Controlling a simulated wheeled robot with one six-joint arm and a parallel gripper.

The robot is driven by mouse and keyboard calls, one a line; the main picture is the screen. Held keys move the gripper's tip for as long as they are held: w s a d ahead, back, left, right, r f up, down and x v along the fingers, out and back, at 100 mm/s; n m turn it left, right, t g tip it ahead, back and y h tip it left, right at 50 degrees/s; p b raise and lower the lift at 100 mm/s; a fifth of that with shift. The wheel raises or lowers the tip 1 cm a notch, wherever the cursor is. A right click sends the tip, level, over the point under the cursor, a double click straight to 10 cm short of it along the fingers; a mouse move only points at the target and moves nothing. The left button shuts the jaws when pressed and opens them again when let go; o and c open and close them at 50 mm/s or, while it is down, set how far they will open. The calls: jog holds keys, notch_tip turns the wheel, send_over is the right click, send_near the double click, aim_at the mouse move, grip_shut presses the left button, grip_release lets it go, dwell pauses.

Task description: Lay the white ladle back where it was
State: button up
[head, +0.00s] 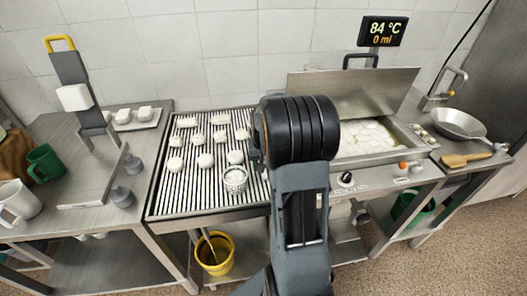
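I cannot make out a white ladle anywhere in the head view. My gripper is not visible; my arm rises in the middle of the picture and its black joint hides what lies behind it. A small white perforated basket (235,180) stands on the slatted drain rack (178,206), left of my arm. Several white lumps (205,160) lie on the rack behind it. An open steel vat (411,146) with pale pieces in liquid is right of my arm, its lid (350,92) raised.
A temperature display (383,32) stands behind the vat. A steel pan (458,124) and wooden paddle (465,159) are at right. A green mug (44,163), white jug (18,202) and yellow-topped device (72,80) are at left. A yellow bucket (215,262) is below the rack.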

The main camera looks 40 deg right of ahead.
notch_tip(320, 180, up, 13)
dwell(0.4)
